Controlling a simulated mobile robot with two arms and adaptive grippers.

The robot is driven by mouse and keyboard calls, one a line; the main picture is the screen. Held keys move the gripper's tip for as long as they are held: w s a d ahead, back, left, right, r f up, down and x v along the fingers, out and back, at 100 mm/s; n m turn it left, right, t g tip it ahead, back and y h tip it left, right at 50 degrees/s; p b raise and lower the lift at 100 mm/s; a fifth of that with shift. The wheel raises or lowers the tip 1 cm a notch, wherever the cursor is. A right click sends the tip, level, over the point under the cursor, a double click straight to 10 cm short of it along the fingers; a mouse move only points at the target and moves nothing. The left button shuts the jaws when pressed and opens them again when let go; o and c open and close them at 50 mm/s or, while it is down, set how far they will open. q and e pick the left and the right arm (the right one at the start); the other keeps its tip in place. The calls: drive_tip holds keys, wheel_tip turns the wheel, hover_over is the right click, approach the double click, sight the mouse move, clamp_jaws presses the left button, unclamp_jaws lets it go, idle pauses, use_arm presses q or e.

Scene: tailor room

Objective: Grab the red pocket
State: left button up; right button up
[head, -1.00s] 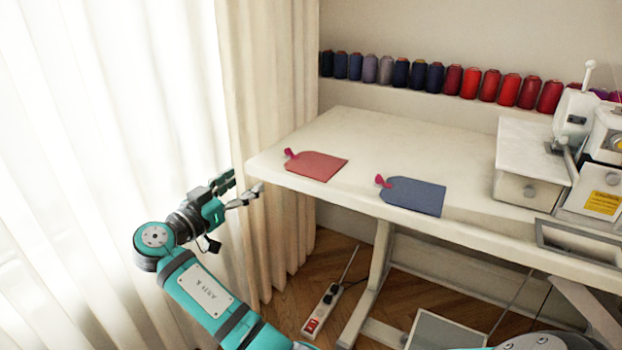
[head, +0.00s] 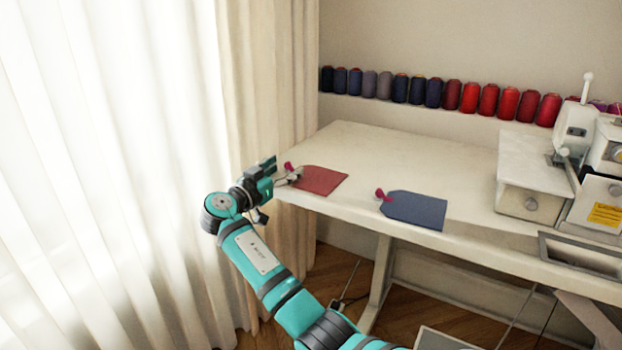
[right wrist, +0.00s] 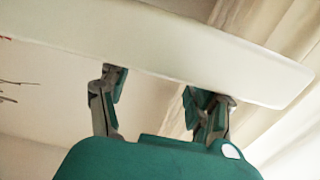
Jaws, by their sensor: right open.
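The red pocket (head: 322,181) lies flat on the white table near its left end, with a small pink tab (head: 289,167) at its left tip. My right gripper (head: 282,170) is at the table's left corner, right beside the pocket's tabbed end. Its fingers are apart and hold nothing. In the right wrist view, the open fingers (right wrist: 158,85) point at the table's pale edge; only a trace of red shows at the far left. I cannot tell whether a finger touches the pocket. My left gripper is not in view.
A blue pocket (head: 415,210) lies to the right on the white table (head: 400,150). A sewing machine (head: 575,130) and a white box (head: 540,185) stand at the right. Thread spools (head: 400,88) line the wall. A curtain (head: 250,80) hangs close on the left.

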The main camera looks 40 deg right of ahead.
drive_tip(key=shift+x, duration=1.05)
drive_tip(key=c, duration=1.2)
